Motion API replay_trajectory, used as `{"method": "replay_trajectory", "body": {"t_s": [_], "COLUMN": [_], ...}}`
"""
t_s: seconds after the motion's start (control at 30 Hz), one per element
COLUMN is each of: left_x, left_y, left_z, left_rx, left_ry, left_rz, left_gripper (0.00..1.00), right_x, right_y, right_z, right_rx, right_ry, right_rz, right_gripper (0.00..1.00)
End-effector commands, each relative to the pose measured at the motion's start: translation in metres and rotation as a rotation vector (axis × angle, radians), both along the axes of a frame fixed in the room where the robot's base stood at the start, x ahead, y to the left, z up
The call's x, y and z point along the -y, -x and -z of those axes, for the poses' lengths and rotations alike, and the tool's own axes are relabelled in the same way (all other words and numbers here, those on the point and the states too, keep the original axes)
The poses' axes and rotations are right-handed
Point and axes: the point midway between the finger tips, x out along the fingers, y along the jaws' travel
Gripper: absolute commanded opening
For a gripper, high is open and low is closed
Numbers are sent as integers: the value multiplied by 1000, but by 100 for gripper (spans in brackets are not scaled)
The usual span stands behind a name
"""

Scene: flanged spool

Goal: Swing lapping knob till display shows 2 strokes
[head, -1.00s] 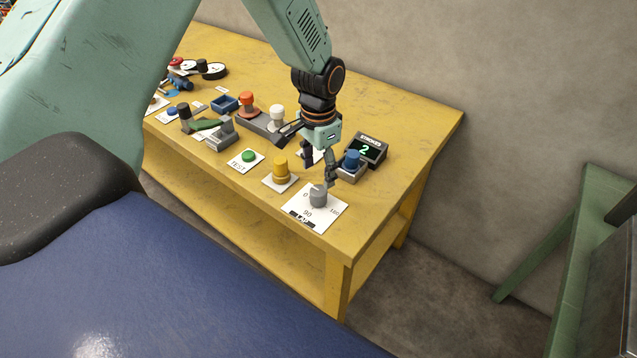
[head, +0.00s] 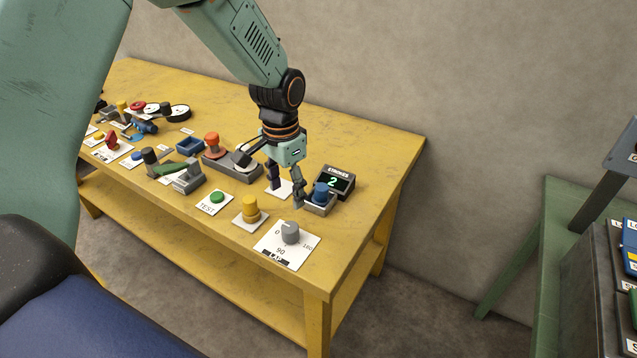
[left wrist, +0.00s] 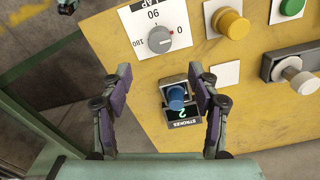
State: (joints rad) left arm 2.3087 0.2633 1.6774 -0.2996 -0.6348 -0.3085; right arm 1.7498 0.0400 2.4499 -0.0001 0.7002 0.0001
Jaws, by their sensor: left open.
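The grey lapping knob (head: 290,232) sits on a white plate (head: 305,249) marked 0, 90, 180 and LAP near the table's front right corner. In the left wrist view the knob (left wrist: 179,37) has a small red mark by the 0 side. The strokes display (head: 334,181) reads 2 in green; it also shows upside down in the left wrist view (left wrist: 183,116). My left gripper (head: 286,202) is open and empty, behind the knob and apart from it. In the left wrist view its fingers (left wrist: 163,80) stand either side of a blue knob (left wrist: 176,97).
A yellow knob (head: 250,209) and a green TEST button (head: 217,197) stand left of the dial. The blue knob (head: 321,191) sits on a grey base by the display. Several other controls fill the yellow table's (head: 399,159) left part. A green bench (head: 556,235) stands at right.

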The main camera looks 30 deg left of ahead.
Motion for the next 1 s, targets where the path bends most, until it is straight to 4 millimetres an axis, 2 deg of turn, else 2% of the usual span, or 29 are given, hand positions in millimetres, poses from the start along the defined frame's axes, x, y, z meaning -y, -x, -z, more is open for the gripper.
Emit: {"method": "replay_trajectory", "body": {"t_s": [0.87, 0.93, 1.0], "left_x": [0, 3, 10], "left_y": [0, 4, 14], "left_z": [1, 7, 24], "left_rx": [0, -3, -8], "left_ry": [0, 3, 12], "left_rz": [0, -3, -11], "left_gripper": [61, 61, 61], "right_x": [0, 0, 0], "right_y": [0, 0, 0], "right_z": [0, 0, 0], "right_rx": [0, 0, 0], "right_ry": [0, 0, 0], "right_rz": [0, 0, 0], "right_gripper": [40, 40, 40]}}
